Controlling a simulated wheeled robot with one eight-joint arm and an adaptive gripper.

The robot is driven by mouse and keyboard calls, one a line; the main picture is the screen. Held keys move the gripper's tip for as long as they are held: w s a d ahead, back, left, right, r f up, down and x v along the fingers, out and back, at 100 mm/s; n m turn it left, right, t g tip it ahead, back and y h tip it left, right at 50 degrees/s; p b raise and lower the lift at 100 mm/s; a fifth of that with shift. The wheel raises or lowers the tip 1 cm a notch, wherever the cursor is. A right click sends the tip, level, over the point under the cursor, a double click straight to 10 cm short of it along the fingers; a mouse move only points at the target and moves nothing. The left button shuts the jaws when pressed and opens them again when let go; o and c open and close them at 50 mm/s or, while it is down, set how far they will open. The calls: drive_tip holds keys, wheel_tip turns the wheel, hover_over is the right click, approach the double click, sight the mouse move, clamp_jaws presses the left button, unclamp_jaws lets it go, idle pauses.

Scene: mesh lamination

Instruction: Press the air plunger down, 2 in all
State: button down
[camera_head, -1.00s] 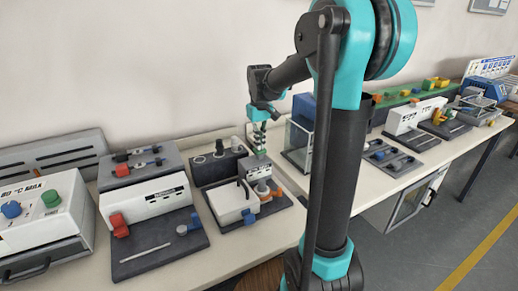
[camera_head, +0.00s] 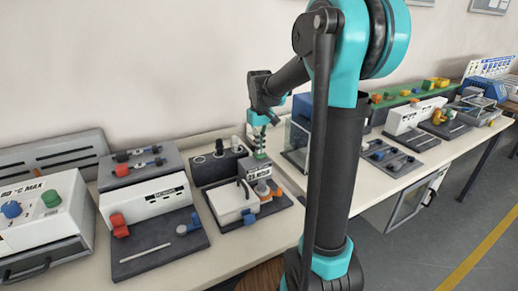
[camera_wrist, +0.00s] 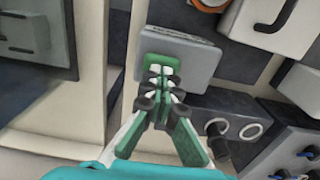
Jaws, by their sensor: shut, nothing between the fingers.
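The green plunger top (camera_wrist: 158,60) sits on a grey block with a dark label, and the block (camera_head: 256,171) also shows in the head view. I take this green part to be the air plunger. My gripper (camera_wrist: 160,72), with green fingers and dark joints, is shut and empty. Its fingertips are over the green top in the wrist view and look very close to it or touching; I cannot tell which. In the head view my gripper (camera_head: 260,153) points straight down at the block. The fingertips hide part of the green top.
A white box (camera_head: 232,201) stands left of the block, with an orange ring-like part at the right. A dark unit with round knobs (camera_head: 219,166) stands behind. A clear-walled case (camera_head: 297,143) is to the right. Open table lies in front.

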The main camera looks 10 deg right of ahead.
drive_tip(key=shift+r, duration=3.65)
drive_tip(key=shift+f, duration=1.65)
drive_tip(key=shift+f, duration=2.35)
drive_tip(key=shift+r, duration=4)
